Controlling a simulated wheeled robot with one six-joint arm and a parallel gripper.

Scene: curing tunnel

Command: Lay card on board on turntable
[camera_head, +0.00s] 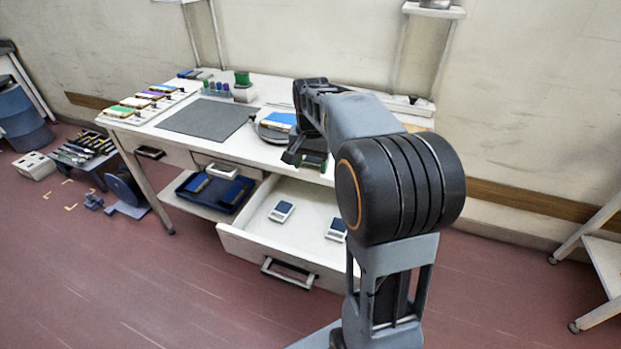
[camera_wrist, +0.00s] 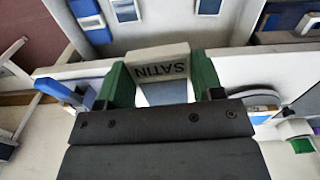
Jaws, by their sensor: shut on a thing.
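My gripper (camera_wrist: 165,82) is shut on a pale card (camera_wrist: 158,57) whose end bears the word SATIN, upside down in the wrist view. The green finger pads press on its two sides. In the head view, my gripper (camera_head: 312,160) is above the table's front edge, over the open drawer, and my arm hides much of it. The round turntable (camera_head: 262,133) is on the table, just left of my arm, with a blue-topped board (camera_head: 281,120) on it. My arm partly covers both. The turntable's edge also shows at the right of the wrist view (camera_wrist: 262,101).
The open drawer (camera_head: 262,235) holds small blue-and-white devices (camera_head: 282,211). A grey mat (camera_head: 206,117) lies left of the turntable, with a row of coloured pieces (camera_head: 140,102) beyond. A green-topped block (camera_head: 243,86) stands behind. A dark blue tray (camera_head: 216,191) sits on the lower shelf.

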